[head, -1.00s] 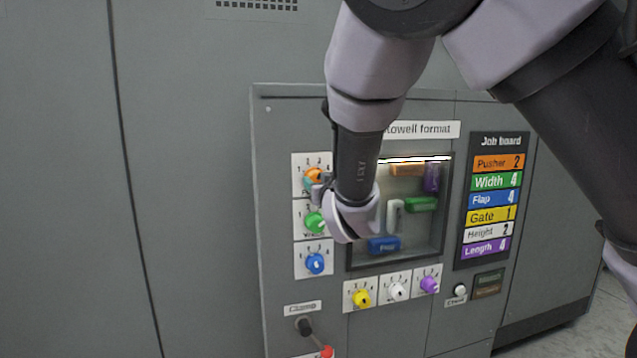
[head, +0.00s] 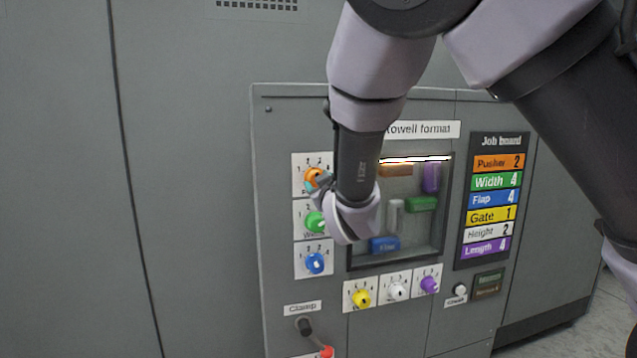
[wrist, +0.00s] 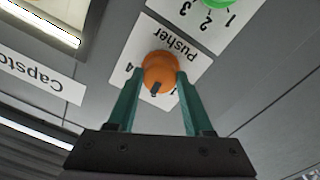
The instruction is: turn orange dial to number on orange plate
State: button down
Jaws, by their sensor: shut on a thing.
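The orange dial (head: 311,178) is at the top of the left column of dials, on a white card marked Pusher. In the wrist view the orange dial (wrist: 160,70) sits between the two green fingers of my gripper (wrist: 160,76), which is shut on it. Its dark pointer mark faces down in that view, towards my gripper's body. A 4 shows left of the dial; the number at the pointer cannot be read. The orange plate (head: 498,162) at the top of the job board reads Pusher 2.
Green (head: 315,222) and blue (head: 315,263) dials sit below the orange one. Yellow (head: 361,298), white (head: 397,290) and purple (head: 429,285) dials line the bottom. My arm partly covers the window (head: 447,215) with coloured blocks. A red-tipped clamp handle (head: 326,352) is lower down.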

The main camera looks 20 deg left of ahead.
jog(key=shift+n, duration=1.3)
jog(key=shift+c, duration=1.5)
grip_release()
jog(key=shift+s, duration=0.1)
jog(key=v, duration=1)
jog(key=shift+s+d, duration=0.25)
jog(key=shift+d, duration=0.05)
jog(key=shift+w, duration=0.1)
